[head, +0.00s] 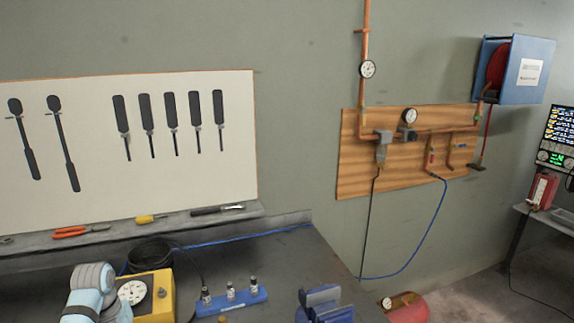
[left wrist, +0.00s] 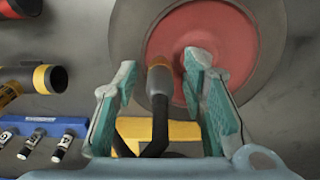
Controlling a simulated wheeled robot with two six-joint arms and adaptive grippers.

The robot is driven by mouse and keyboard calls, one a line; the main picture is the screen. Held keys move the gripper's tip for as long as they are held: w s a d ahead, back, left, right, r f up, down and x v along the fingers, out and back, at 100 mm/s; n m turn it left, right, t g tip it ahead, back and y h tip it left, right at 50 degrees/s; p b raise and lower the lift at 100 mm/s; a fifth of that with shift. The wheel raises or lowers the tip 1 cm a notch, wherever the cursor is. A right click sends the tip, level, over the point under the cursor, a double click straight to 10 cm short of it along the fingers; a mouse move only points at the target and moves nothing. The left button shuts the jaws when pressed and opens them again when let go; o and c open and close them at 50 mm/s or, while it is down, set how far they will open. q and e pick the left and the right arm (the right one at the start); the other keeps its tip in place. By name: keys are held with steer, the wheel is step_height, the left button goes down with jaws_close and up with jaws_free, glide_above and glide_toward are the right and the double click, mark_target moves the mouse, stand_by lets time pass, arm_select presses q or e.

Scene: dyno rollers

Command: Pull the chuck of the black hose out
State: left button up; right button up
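In the left wrist view, my left gripper (left wrist: 160,66) is open, its two teal fingers apart on either side of the chuck (left wrist: 158,82). The chuck is a grey fitting with an orange-yellow ring, and it lies nearer the left finger. Its tip is in front of a red disc (left wrist: 225,40); I cannot tell whether it is seated in anything. The black hose (left wrist: 160,125) runs from it toward the bottom of the view. In the head view, a black hose (head: 370,220) hangs from the wall panel. The chuck is not visible there. My right gripper is not in view.
A yellow box with a gauge (head: 158,293) stands on the dark bench beside my left arm. A blue rack with several small fittings (head: 238,302) and a blue device (head: 325,306) are to its right. A coiled black hose (head: 150,252) lies behind. The bench (head: 300,255) is clear toward the back right.

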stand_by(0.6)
arm_select(q)
jaws_close()
steer(key=shift+r, duration=0.15)
